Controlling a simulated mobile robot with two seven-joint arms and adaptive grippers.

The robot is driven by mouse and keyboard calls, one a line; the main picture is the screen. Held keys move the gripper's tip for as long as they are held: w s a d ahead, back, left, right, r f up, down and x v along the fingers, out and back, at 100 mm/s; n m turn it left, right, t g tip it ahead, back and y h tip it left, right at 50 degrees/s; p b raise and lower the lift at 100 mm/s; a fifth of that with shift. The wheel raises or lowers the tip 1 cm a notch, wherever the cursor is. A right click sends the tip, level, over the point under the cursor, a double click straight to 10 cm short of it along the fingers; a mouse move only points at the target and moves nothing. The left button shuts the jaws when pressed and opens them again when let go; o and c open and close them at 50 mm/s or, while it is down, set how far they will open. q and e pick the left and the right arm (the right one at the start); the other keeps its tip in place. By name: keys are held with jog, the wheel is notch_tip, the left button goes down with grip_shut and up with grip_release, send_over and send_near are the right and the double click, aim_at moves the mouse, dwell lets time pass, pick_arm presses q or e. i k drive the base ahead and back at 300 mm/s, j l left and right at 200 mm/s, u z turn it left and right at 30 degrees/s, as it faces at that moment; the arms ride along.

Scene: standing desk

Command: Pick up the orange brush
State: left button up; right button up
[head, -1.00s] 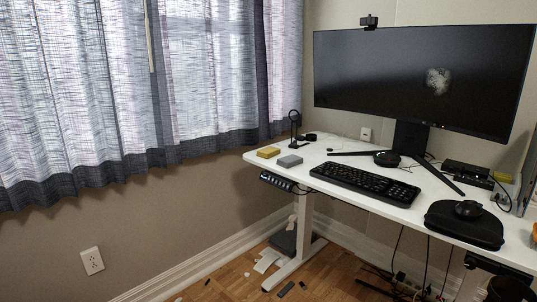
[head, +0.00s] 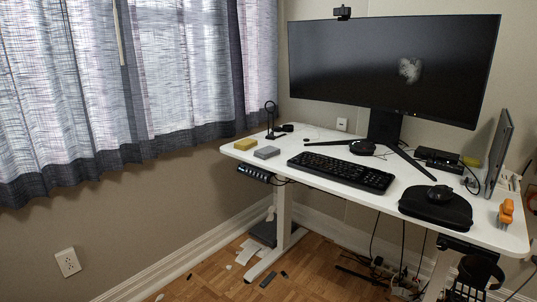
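An orange object (head: 506,212), which looks like the orange brush, is at the right end of the white desk (head: 345,185) in the head view. It is small in the picture, so its exact shape is hard to make out. It stands to the right of a black case. Neither my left gripper nor my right gripper can be made out in the head view.
A wide monitor (head: 392,68) stands behind. Yellow (head: 246,144) and grey (head: 267,153) blocks sit at the left end. Cables and paper litter the floor.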

aim_at(506, 209)
jog(key=z, duration=1.5)
